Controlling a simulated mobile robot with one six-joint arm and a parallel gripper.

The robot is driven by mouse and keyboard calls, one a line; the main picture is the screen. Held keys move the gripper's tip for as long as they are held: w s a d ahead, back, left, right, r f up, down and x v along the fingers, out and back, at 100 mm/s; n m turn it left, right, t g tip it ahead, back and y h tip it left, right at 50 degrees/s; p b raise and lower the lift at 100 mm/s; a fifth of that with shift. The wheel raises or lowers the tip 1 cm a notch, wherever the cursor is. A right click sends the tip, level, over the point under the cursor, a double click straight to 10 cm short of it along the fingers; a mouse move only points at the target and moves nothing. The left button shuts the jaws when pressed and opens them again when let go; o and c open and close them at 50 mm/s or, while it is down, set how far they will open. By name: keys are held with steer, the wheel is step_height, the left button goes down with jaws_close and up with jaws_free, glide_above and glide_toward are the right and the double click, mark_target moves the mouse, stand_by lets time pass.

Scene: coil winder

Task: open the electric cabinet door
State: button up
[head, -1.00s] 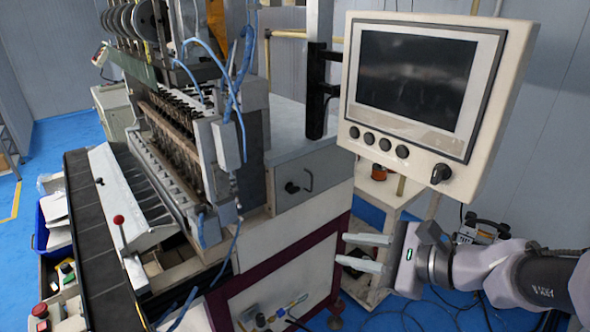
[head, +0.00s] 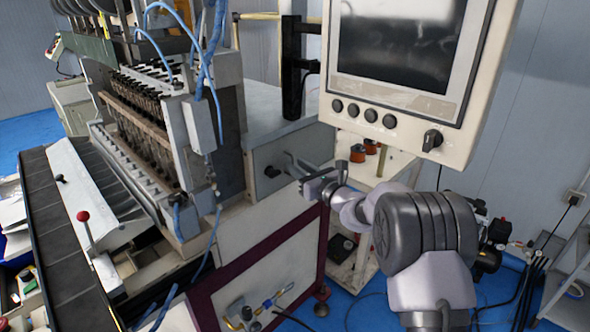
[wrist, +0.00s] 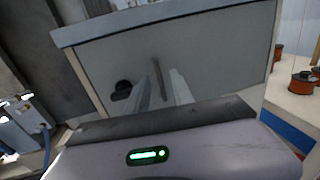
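The electric cabinet door is the grey front panel (head: 318,147) below the machine's top; it also fills the middle of the wrist view (wrist: 220,62). It looks shut. A black knob (head: 271,171) sits on its left; it also shows in the wrist view (wrist: 122,86). A dark upright bar handle (wrist: 158,74) is right of the knob. My gripper (head: 294,169) is at the panel. In the wrist view its two fingers (wrist: 161,88) are apart, with the handle showing between them. I cannot tell whether they reach around it or touch it.
A beige control panel with a screen (head: 400,45) hangs above my arm. A side table with orange-brown spools (head: 358,153) stands right of the cabinet; spools also show in the wrist view (wrist: 303,82). A shelf (head: 575,265) is at far right.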

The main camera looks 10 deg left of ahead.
steer(key=shift+w+a, duration=0.5)
steer(key=shift+w, duration=0.05)
jaws_close()
stand_by(1.1)
